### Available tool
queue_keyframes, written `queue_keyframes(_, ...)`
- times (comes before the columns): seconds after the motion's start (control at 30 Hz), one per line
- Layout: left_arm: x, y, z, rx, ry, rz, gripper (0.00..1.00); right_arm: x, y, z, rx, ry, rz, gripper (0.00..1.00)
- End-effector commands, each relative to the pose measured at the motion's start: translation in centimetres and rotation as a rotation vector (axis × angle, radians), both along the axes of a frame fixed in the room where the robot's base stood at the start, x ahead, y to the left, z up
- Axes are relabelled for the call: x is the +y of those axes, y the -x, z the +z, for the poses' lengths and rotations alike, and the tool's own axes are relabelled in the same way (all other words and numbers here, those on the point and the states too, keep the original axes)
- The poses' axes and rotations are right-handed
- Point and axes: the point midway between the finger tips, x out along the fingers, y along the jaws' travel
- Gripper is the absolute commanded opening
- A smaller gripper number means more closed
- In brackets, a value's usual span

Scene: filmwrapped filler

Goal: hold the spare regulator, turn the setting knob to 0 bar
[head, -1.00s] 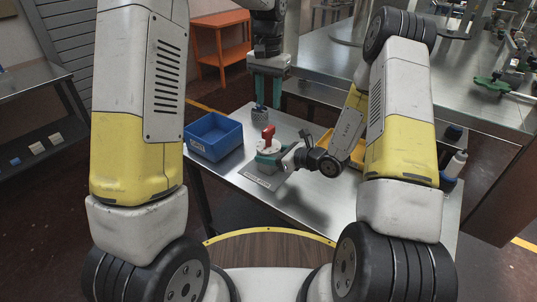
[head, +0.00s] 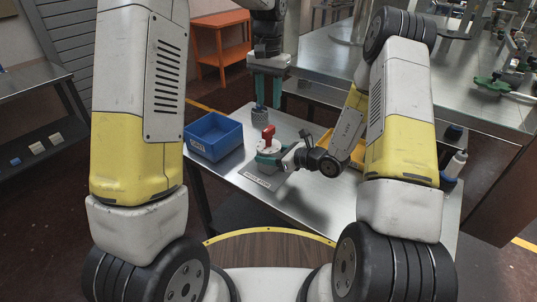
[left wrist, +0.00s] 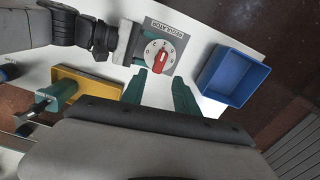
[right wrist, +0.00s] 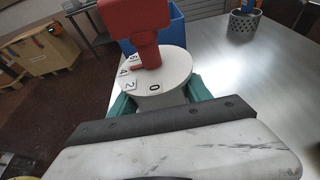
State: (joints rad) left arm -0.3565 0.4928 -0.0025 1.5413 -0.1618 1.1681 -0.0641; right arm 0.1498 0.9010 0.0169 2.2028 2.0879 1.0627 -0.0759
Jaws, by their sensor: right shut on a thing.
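The spare regulator shows a round white dial (left wrist: 146,52) with black numbers and a red setting knob (left wrist: 159,58). In the head view, the red knob (head: 268,132) stands on top of the regulator (head: 267,155) near the table's middle. My right gripper (right wrist: 160,103) is shut on the regulator, its teal fingers on either side below the dial. In the right wrist view, 0 and 2 are legible on the dial's near side; the knob's exact setting is unclear. My left gripper (head: 268,104) points down, open and empty, above the table's far part; its fingers (left wrist: 158,92) are apart from the knob.
A blue bin (head: 214,136) stands on the table left of the regulator. A grey perforated cup (head: 259,116) stands behind it, close to my left gripper in the head view. A yellow tray (left wrist: 85,88) lies to the right. The REGULATOR label (head: 257,180) lies in front.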

Motion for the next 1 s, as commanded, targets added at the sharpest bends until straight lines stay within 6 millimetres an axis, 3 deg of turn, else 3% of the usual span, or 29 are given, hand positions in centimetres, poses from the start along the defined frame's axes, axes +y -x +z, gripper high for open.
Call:
queue_keyframes(0.27,0.0,0.0,0.0,0.0,0.0,0.0,0.38,0.0,0.0,0.0,0.0,0.0,-0.001,0.01)
queue_keyframes(0.4,0.0,-0.1,-0.3,0.012,0.004,-0.028,0.66,0.0,0.0,0.0,0.0,0.0,-0.001,0.01)
queue_keyframes(0.47,-0.1,-0.2,-0.7,0.028,0.011,-0.074,0.68,0.0,0.0,0.0,0.0,0.0,-0.001,0.01)
queue_keyframes(0.67,-0.4,-1.0,-2.7,0.13,0.102,-0.398,0.68,0.0,0.0,0.0,-0.001,-0.001,-0.001,0.01)
queue_keyframes(1.0,1.3,-3.0,-4.3,0.143,0.497,-1.089,0.68,0.0,0.0,0.0,-0.001,-0.001,-0.001,0.01)
